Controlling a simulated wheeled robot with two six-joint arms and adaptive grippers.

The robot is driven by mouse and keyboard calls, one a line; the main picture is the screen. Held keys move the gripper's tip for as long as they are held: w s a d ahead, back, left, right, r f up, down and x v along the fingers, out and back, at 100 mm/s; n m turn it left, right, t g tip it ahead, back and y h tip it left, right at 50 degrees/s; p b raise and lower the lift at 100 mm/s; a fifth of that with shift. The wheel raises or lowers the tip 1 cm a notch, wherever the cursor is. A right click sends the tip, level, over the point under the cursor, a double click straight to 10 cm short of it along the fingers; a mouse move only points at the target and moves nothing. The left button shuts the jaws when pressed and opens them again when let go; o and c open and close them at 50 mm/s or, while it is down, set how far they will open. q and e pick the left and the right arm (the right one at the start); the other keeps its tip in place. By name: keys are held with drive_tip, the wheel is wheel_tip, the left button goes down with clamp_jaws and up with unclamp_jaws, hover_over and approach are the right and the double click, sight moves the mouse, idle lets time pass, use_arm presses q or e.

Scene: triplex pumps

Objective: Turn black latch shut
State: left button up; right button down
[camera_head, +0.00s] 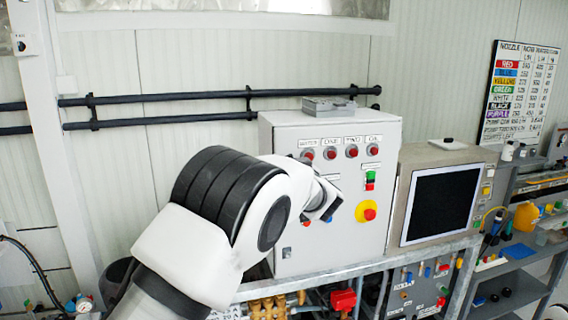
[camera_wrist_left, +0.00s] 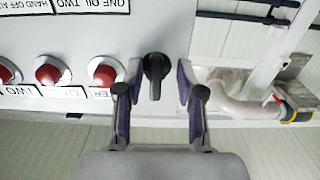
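The black latch (camera_wrist_left: 156,68) shows in the left wrist view on the light grey cabinet face, close to the cabinet's edge. Its handle points toward the picture bottom. My left gripper (camera_wrist_left: 159,84) is open, with one finger on each side of the latch and a visible gap on both sides. In the head view, my left arm reaches across the cabinet (camera_head: 345,232), and the dark left gripper (camera_head: 324,200) is in front of its left part. I cannot make out the black latch there. My right gripper is in neither view.
Red indicator lights (camera_wrist_left: 104,72) sit beside the latch in the wrist view. A yellow-ringed red knob (camera_head: 367,211) and a green-red switch (camera_head: 370,180) are on the cabinet to the gripper's right. A screen unit (camera_head: 440,203) stands further right.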

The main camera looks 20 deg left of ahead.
use_arm(q)
drive_tip(key=shift+s+d+r, duration=0.5)
drive_tip(key=shift+s+d, duration=0.15)
drive_tip(key=shift+d, duration=0.15)
drive_tip(key=shift+c, duration=1.4)
drive_tip(key=shift+s+d+r, duration=0.1)
drive_tip(key=shift+d, duration=0.05)
clamp_jaws()
drive_tip(key=shift+s+a, duration=0.1)
drive_tip(key=shift+a, duration=0.15)
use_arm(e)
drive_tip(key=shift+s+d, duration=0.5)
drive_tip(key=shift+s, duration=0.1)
